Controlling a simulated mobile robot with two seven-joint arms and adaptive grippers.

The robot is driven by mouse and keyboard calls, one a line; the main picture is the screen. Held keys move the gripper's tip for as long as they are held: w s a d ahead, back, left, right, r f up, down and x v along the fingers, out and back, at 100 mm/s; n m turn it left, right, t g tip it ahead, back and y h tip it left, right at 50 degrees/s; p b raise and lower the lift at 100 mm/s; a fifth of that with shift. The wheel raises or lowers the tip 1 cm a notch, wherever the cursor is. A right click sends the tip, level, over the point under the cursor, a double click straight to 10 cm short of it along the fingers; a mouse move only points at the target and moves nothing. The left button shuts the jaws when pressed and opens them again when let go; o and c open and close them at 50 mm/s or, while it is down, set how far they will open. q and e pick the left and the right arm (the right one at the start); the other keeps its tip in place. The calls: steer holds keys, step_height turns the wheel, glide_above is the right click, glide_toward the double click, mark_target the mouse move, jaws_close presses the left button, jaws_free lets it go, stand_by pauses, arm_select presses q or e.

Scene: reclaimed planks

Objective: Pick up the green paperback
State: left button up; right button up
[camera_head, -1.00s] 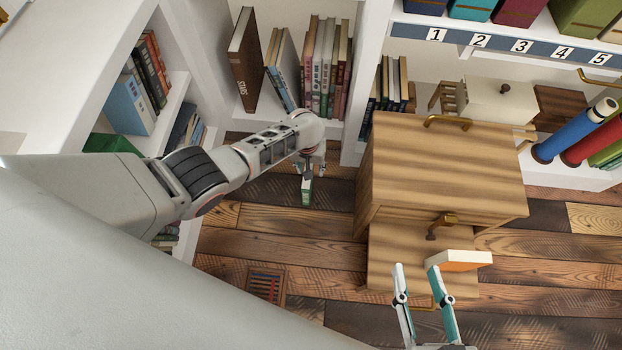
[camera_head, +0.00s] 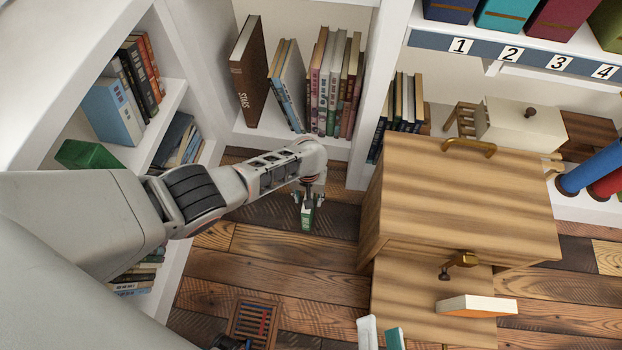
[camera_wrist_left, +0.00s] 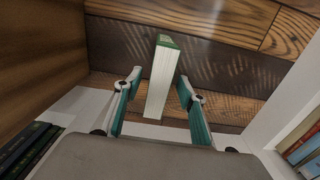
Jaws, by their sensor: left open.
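The green paperback (camera_head: 307,216) is upright beneath my left gripper (camera_head: 308,197) in the head view, over the dark floor planks. In the left wrist view the paperback (camera_wrist_left: 160,82) shows its pale page edge and a green end. It stands between the two parted fingers of my left gripper (camera_wrist_left: 159,78), with a gap showing on the right side. I cannot tell whether its lower end touches the floor. My right gripper (camera_head: 381,331) is at the bottom edge of the head view, its two fingertips apart and nothing seen between them.
A wooden cabinet (camera_head: 465,200) with an open drawer stands right of the left gripper; an orange-and-white block (camera_head: 477,307) is at the drawer. Bookshelves line the left and back. Another green item (camera_head: 88,155) lies on the left shelf. A small abacus-like frame (camera_head: 252,322) is on the floor.

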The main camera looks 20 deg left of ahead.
arm_select(q)
steer(key=shift+w, duration=0.15)
jaws_close()
steer(key=shift+r, duration=0.15)
